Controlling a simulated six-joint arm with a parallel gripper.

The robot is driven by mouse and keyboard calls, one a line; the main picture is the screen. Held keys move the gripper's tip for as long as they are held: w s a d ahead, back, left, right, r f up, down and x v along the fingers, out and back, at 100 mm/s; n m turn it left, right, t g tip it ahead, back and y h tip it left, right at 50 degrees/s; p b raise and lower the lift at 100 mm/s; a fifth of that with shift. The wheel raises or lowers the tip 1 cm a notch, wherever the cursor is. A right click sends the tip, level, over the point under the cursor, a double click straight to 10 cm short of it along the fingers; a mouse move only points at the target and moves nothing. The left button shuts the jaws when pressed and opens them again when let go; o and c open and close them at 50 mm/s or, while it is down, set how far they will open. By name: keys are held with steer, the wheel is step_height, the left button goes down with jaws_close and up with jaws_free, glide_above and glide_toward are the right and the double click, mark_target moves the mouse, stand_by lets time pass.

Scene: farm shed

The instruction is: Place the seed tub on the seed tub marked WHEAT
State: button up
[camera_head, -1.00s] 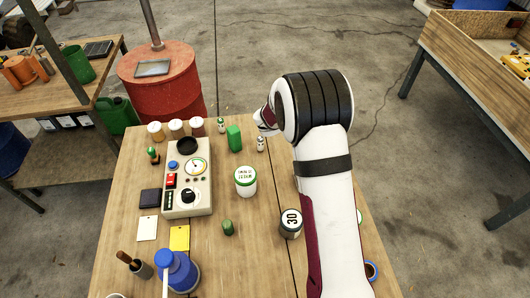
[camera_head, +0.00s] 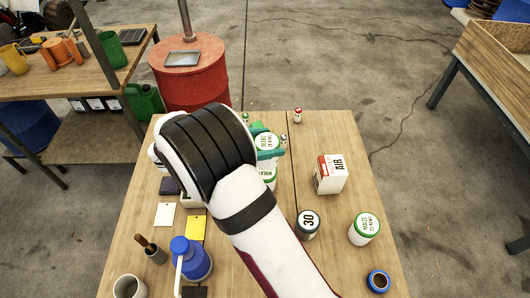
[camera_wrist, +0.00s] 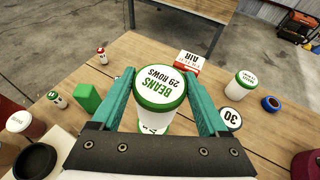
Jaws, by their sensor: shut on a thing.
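My gripper (camera_wrist: 163,99) is shut on a white seed tub (camera_wrist: 161,88) with a green-rimmed lid reading BEANS 29 ROWS. This tub also shows in the head view (camera_head: 267,142), upright between the teal fingers. Directly below it stands a second white tub with green trim (camera_head: 268,176), partly hidden by the held tub and my arm. Part of it shows in the wrist view (camera_wrist: 154,127); its label cannot be read clearly. The held tub appears lined up over it; whether they touch cannot be told.
A third green-lidded tub (camera_head: 364,229) stands at the right, with a blue tape roll (camera_head: 378,281) nearby. An AIR box (camera_head: 330,174) and a tin marked 30 (camera_head: 308,224) stand right of the stack. A green block (camera_wrist: 87,98) is close to the left finger.

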step_height(320, 180, down, 4)
steer(key=shift+a+f, duration=0.1)
